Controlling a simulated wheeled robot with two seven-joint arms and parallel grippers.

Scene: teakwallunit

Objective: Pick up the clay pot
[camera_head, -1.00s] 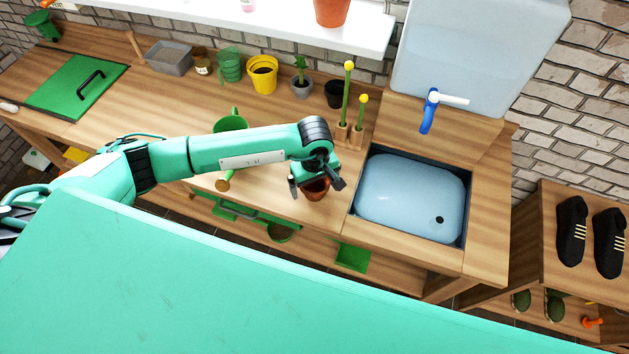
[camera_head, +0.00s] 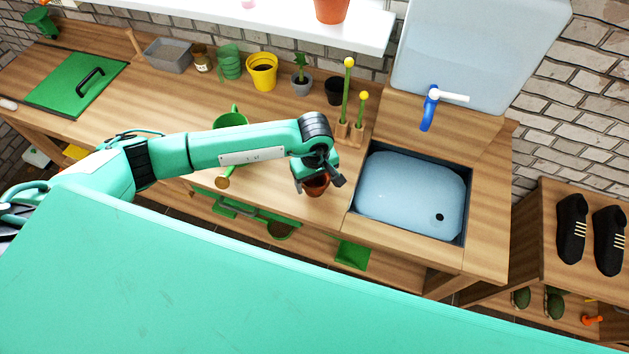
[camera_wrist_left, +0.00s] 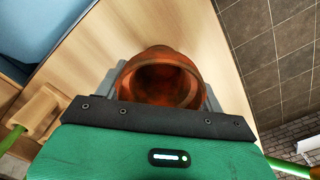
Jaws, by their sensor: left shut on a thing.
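The clay pot (camera_head: 317,184) is small and reddish brown, above the wooden bench just left of the sink. It also shows in the left wrist view (camera_wrist_left: 163,82), its round open mouth facing the camera. My left gripper (camera_head: 318,185) is shut on the pot, with a finger on each side of it in the left wrist view (camera_wrist_left: 162,95). The gripper partly hides the pot. Whether the pot's base touches the bench is hard to tell. My right gripper is not in view.
The blue sink (camera_head: 410,197) lies right of the pot. Yellow-topped green sticks (camera_head: 346,100) stand in a wooden holder behind. A green watering can (camera_head: 230,119) is behind my arm. A yellow pot (camera_head: 262,72) and several other containers line the back. A larger clay pot (camera_head: 332,10) stands on the white shelf.

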